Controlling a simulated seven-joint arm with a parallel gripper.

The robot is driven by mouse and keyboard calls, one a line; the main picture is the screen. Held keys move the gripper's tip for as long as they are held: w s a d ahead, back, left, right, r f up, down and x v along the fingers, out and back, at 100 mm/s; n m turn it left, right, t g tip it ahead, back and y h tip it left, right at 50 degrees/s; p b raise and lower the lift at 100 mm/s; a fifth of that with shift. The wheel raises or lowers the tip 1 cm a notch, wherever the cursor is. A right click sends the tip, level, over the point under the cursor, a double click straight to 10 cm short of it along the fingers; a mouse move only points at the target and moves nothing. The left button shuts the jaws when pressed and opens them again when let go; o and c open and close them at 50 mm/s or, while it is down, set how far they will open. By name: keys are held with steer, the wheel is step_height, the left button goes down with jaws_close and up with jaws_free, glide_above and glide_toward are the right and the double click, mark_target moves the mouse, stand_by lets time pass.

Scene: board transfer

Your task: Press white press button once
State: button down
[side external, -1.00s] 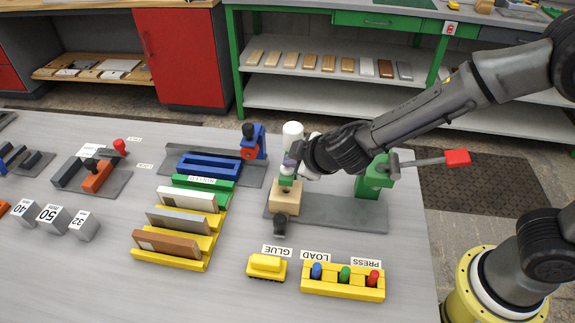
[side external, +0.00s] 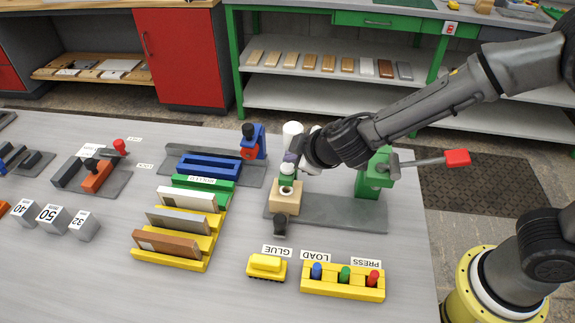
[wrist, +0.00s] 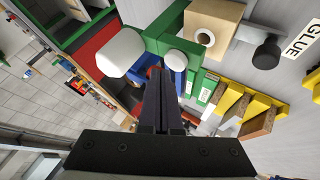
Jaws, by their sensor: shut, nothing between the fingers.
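A small white round cap (side external: 287,168), which looks like the white press button, sits on a green part above a wooden block (side external: 285,197). It also shows in the wrist view (wrist: 176,60). A larger white rounded knob (side external: 292,128) stands behind it and also shows in the wrist view (wrist: 120,52). My gripper (side external: 291,158) is shut and empty, close above and behind the small cap. In the wrist view its fingertips (wrist: 157,72) lie just left of the cap. I cannot tell whether they touch it.
The green press (side external: 374,178) with a red-ended lever (side external: 457,157) stands on a grey base plate (side external: 345,212). A yellow button box (side external: 343,288) with blue, green and red buttons lies in front. Yellow racks with boards (side external: 178,243) stand to the left.

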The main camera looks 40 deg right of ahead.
mark_target(292, 169)
steer(key=shift+r, duration=0.15)
steer(key=shift+r, duration=2.45)
